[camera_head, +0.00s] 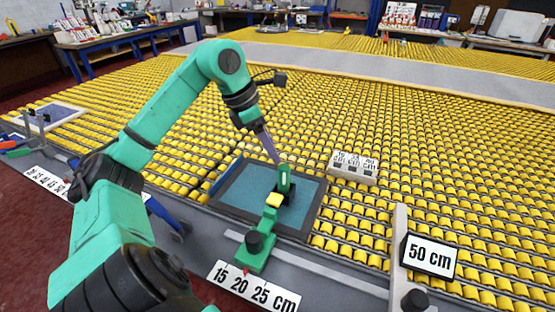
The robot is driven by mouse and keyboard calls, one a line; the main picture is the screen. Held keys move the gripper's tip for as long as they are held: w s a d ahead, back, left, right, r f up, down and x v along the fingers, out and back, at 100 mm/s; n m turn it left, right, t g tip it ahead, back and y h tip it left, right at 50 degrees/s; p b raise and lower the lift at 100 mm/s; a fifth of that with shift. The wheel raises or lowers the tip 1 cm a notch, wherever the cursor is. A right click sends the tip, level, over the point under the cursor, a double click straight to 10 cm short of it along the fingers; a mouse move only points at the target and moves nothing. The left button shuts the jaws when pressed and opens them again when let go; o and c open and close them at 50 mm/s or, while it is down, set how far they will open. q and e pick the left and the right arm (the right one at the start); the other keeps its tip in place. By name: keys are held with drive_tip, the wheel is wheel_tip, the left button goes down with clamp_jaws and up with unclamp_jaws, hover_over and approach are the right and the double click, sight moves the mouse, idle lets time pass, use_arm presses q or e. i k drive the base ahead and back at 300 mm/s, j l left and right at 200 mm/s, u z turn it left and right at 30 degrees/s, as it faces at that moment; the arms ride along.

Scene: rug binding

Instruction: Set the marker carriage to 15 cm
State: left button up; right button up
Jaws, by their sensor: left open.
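The green marker carriage (268,226) has a yellow block, a black knob (254,242) and a small red pointer at its near end. It stands on the grey rail, and its far end reaches over a blue-grey panel in a dark frame (228,197). A white scale (254,287) reading 15, 20, 25 cm lies in front of it. The red pointer appears near the 20. My left gripper (275,158) points down at the carriage's upright green far end, open; whether it touches cannot be told. My right gripper is out of view.
A white number block (353,167) sits on the yellow rollers behind the panel. Another scale (47,182) lies at the left, partly behind my arm.

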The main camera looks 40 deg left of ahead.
sight(254, 252)
drive_tip(key=k, duration=1.5)
